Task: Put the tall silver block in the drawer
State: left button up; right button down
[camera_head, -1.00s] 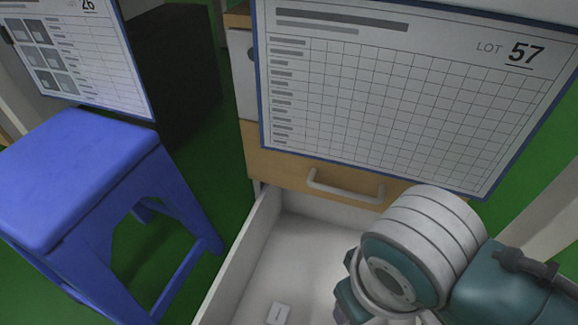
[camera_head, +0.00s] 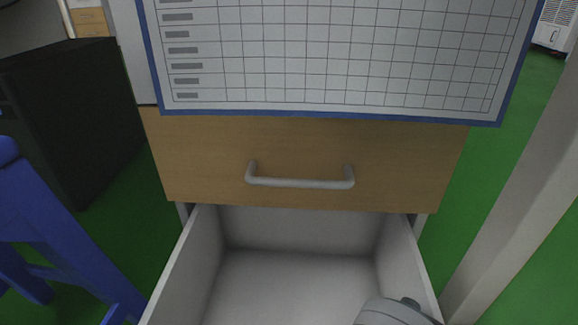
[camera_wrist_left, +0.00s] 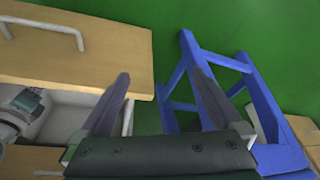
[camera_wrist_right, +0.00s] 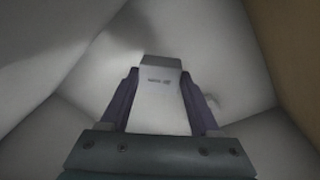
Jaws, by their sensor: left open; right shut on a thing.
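The open drawer (camera_head: 300,285) has white walls and a pale floor and sits below a closed wooden drawer front. In the right wrist view my right gripper (camera_wrist_right: 160,72) is shut on the silver block (camera_wrist_right: 160,105), with grey drawer surfaces (camera_wrist_right: 60,130) around it. I cannot tell whether the block touches the drawer floor. In the head view only part of my right arm shows at the bottom right of the drawer; the block is not visible there. My left gripper (camera_wrist_left: 156,76) is open and empty, outside the drawer, with green floor beyond its fingers.
The closed wooden front (camera_head: 310,140) with its grey handle (camera_head: 300,182) stands above the open drawer. A gridded chart (camera_head: 330,60) covers the cabinet above. A blue stool (camera_head: 45,235) and a black box (camera_head: 75,110) stand left. A pale post (camera_head: 520,200) rises right.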

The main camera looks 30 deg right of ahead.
notch_tip(320, 180, down, 5)
jog(key=b, duration=0.4)
jog(key=shift+r, duration=0.15)
jog(key=shift+c, duration=0.6)
grip_release()
jog(key=r+p, duration=0.3)
jog(key=r, duration=0.1)
jog(key=s+r+p, duration=0.1)
jog(key=r+p, duration=0.3)
jog(key=a+r+p, duration=0.1)
jog(key=r+p, duration=0.3)
jog(key=shift+s, duration=0.15)
jog(key=shift+r, duration=0.3)
jog(key=s+d+r+t, duration=0.1)
jog(key=d+r, duration=0.1)
jog(key=r, duration=0.5)
jog(key=s+d+r+t+y, duration=0.1)
jog(key=s+d+r, duration=0.1)
jog(key=r, duration=0.5)
jog(key=shift+d+r+m, duration=0.25)
jog(key=shift+m, duration=0.15)
